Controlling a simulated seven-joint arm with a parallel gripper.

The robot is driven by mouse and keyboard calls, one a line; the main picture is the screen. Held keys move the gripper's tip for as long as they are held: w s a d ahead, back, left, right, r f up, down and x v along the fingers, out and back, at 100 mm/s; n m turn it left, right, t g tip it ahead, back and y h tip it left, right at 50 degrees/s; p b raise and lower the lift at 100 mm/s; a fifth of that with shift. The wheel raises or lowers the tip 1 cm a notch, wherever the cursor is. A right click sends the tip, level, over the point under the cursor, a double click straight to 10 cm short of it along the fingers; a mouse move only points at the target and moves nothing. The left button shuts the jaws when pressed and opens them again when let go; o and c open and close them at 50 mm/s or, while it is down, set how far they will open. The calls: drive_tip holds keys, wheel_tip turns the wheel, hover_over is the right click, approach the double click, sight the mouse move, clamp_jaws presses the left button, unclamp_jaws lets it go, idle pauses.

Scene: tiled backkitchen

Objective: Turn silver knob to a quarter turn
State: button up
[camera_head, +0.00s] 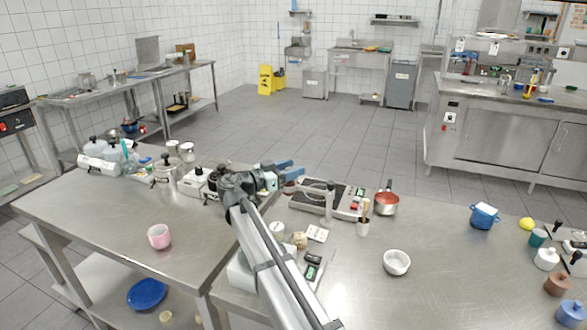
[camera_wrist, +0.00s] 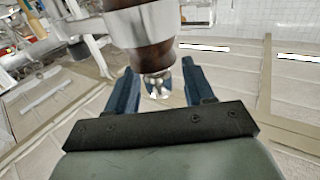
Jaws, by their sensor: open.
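My gripper (camera_head: 294,169) is over the back of the worktable in the head view, its blue fingers pointing right. In the wrist view my gripper (camera_wrist: 159,67) is open, with one finger on each side of a dark brown and metal round body (camera_wrist: 150,50). A small shiny silver piece (camera_wrist: 157,88), which looks like the silver knob, shows at the lower end of that body, between the fingers. I cannot tell whether the fingers touch it, nor how far it is turned. In the head view I cannot make out the knob by the gripper.
A flat appliance with dark plates (camera_head: 320,197) stands right of the gripper, with a red pot (camera_head: 387,203) beyond it. A white bowl (camera_head: 396,262) and a pink cup (camera_head: 159,236) stand nearer. A steel pot (camera_head: 167,172) is to the left. The right tabletop's middle is mostly clear.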

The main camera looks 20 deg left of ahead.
drive_tip(key=v, duration=1.2)
drive_tip(key=shift+s, duration=0.2)
drive_tip(key=shift+a, duration=0.15)
